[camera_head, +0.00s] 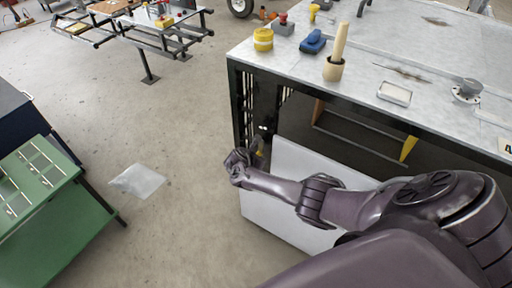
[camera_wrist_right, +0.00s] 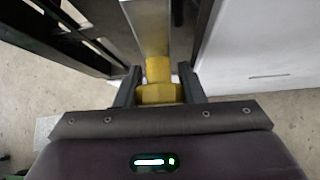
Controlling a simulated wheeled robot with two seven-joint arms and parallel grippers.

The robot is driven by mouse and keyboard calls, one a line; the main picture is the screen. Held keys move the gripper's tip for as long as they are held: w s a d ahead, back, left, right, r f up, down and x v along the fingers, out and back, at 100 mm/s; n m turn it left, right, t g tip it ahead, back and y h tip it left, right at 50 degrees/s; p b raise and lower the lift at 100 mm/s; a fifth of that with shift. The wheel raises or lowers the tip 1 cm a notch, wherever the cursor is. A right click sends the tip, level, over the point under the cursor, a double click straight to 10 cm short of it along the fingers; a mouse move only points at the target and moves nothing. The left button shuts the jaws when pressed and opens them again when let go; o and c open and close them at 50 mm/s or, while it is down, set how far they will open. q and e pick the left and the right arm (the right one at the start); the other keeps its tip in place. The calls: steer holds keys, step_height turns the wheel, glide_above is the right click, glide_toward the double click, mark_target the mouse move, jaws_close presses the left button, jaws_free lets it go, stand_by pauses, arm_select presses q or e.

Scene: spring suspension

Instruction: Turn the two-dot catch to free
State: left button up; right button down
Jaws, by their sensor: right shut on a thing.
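My right gripper (camera_head: 248,158) is at the front left side of the workbench, low beside the leg. In the right wrist view its two fingers (camera_wrist_right: 157,82) are shut on a yellow knob-like part (camera_wrist_right: 158,70), one finger on each side. The yellow part is at the end of a grey metal bar (camera_wrist_right: 150,25). My left gripper is out of view.
The workbench (camera_head: 415,40) carries a mallet (camera_head: 340,45), a yellow tin (camera_head: 263,40) and a blue tool (camera_head: 313,42). A white panel (camera_head: 290,170) stands under it, right beside my arm. A dark leg (camera_wrist_right: 75,45) is close on the left. A green cabinet (camera_head: 45,195) stands far left.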

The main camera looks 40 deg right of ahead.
steer(key=shift+s+g, duration=0.1)
steer(key=shift+g, duration=0.2)
steer(key=shift+f, duration=0.1)
stand_by(0.3)
steer(key=c, duration=0.9)
jaws_free()
steer(key=shift+c, duration=0.2)
steer(key=shift+a+r+p, duration=0.3)
steer(key=shift+r, duration=0.15)
steer(key=p+v, duration=0.1)
steer(key=v, duration=0.5)
steer(key=shift+s+a+p, duration=0.2)
steer(key=shift+a+p, duration=0.2)
steer(key=shift+r, duration=0.1)
